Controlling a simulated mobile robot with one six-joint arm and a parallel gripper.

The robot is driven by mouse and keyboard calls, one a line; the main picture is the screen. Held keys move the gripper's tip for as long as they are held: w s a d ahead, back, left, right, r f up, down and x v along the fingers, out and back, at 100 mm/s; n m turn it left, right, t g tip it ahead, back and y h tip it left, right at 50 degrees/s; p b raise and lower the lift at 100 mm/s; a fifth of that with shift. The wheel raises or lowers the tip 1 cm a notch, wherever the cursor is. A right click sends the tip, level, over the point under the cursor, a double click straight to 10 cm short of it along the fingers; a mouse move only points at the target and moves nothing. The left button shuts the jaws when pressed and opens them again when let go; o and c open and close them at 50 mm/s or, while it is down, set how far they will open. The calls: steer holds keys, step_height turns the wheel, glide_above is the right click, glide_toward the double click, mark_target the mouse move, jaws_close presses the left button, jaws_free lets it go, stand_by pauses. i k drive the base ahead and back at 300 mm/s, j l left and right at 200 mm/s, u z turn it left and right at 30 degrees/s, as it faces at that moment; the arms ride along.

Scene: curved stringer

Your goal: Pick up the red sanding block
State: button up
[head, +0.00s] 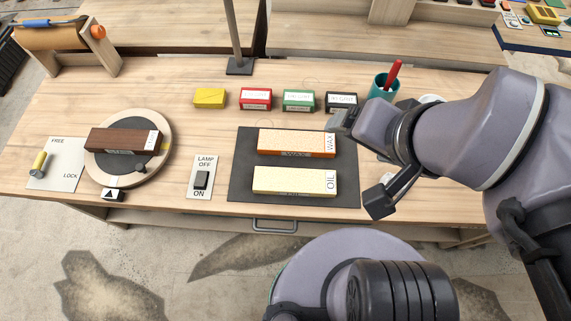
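The red sanding block (256,99) lies on the bench in a row of small coloured blocks, between a yellow block (209,98) and a green block (299,101). A pale label shows on its front face. My gripper (345,120) is to the right of the red block and nearer the front, close to the right edge of the dark mat. It is apart from the red block. My wrist hides most of the gripper, so its fingers do not show clearly.
A black block (341,101) ends the row beside my gripper. A teal cup (383,86) with a red handle stands behind my wrist. A dark mat (244,185) holds WAX and OIL bars. A lamp post (239,66) rises behind the row. A turntable (160,165) stands left.

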mark_target(251, 99)
steer(key=j, duration=1.35)
